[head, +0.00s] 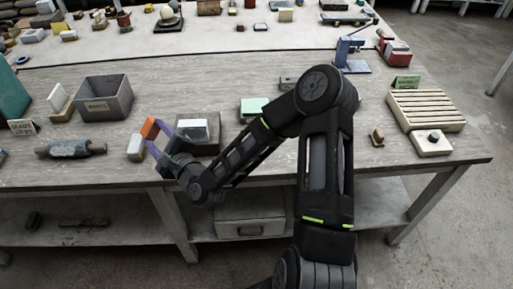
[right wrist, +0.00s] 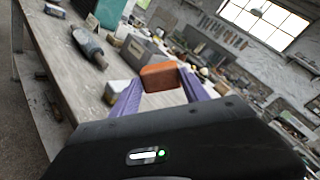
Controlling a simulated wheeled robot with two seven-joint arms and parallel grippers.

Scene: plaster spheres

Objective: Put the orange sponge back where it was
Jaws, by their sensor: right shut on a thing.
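The orange sponge (head: 150,127) is a small brick-shaped block in the left middle of the head view. My right gripper (head: 153,132) has purple fingers and is shut on it. In the right wrist view the sponge (right wrist: 160,76) sits between the two fingertips, with its far side hidden. It appears held above the table, near the front edge; the exact height is hard to tell. My left gripper is in neither view.
A pale block (head: 136,148) stands just below the sponge, near the edge. A grey box with a white top (head: 197,130) is to its right. A grey bin (head: 104,98) and a grey roller-shaped thing (head: 70,148) are to the left. A slatted rack (head: 426,110) stands far right.

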